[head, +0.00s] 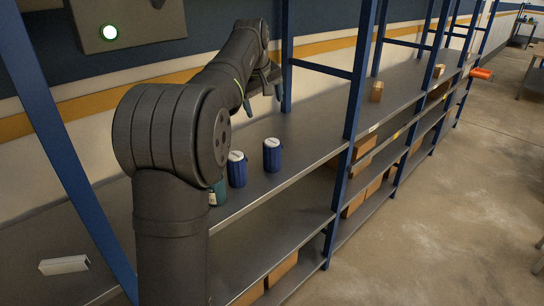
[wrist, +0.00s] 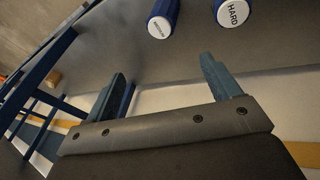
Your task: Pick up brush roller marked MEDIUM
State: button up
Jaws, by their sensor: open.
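Two blue ribbed brush rollers with white tops stand on the shelf (head: 300,125) in the head view: a left one (head: 237,170) and a right one (head: 272,156). A teal roller (head: 218,193) is partly hidden behind my arm. In the wrist view one roller (wrist: 233,12) reads HARD. The other roller (wrist: 161,20) has a longer word, probably MEDIUM, too small to read surely. Both are cut by the top edge. My gripper (head: 263,104) is open and empty, behind and above the rollers; its fingers (wrist: 163,72) point toward them without touching.
Blue shelf posts (head: 355,75) stand to the right of the rollers. Small cardboard boxes (head: 376,91) sit further along the shelf. A white block (head: 64,265) lies at the left. The wall (head: 135,83) is close behind my gripper. The shelf right of the rollers is clear.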

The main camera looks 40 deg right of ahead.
aim_at(268, 144)
jog(key=w+d+f+m, duration=0.1)
jog(key=f+m, duration=0.2)
jog(key=f, duration=0.2)
jog(key=w+d+f+m, duration=0.1)
jog(key=d+f+m, duration=0.1)
jog(key=f+m, duration=0.2)
jog(key=w+d+f+m, duration=0.1)
jog(key=f+m, duration=0.2)
jog(key=f, duration=0.5)
jog(key=shift+w+d+m, duration=0.1)
jog(key=shift+d+m, duration=0.2)
jog(key=x, duration=0.5)
jog(key=shift+s+d+f, duration=0.1)
jog(key=shift+s+d, duration=0.1)
jog(key=shift+s, duration=0.1)
jog(key=c, duration=1.2)
jog(key=shift+o, duration=0.2)
